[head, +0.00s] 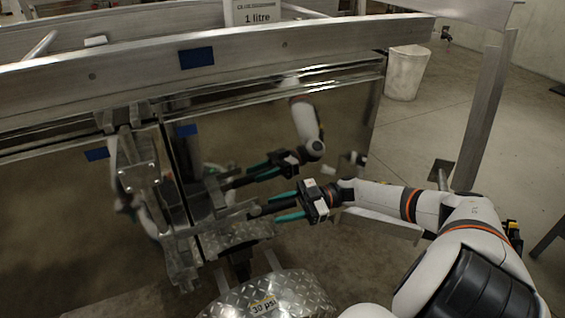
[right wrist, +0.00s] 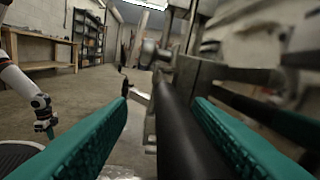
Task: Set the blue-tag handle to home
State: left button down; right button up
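My right gripper (head: 283,206) is at the latch hardware, its green fingers apart on either side of a dark handle (head: 262,210). In the right wrist view the same black handle (right wrist: 185,130) runs between the fingers, with gaps beside it, so the grip looks open. A blue tag (head: 196,57) is on the top rail, above the latch. A second blue tag (head: 97,154) is on the panel to its left. A white arm with a green tip, seemingly my left gripper (right wrist: 45,128), shows at the left of the wrist view; its opening is unclear.
The polished panel (head: 345,110) mirrors my right arm and a blue tag. A metal latch bracket (head: 139,170) stands left of the handle. A tread-plate fender marked "30 psi" (head: 270,296) lies below. A white bin (head: 407,72) stands behind; the floor at right is mostly clear.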

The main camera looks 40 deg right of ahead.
jog(key=shift+d, duration=0.1)
jog(key=shift+s+d, duration=0.15)
jog(key=shift+d, duration=0.1)
pick_arm(q)
jog(key=w+r, duration=0.1)
jog(key=w+r+b, duration=0.1)
jog(key=w+r, duration=0.2)
jog(key=shift+w+d+r+b, duration=0.1)
jog(key=shift+d+b, duration=0.25)
pick_arm(e)
jog(key=v, duration=1.1)
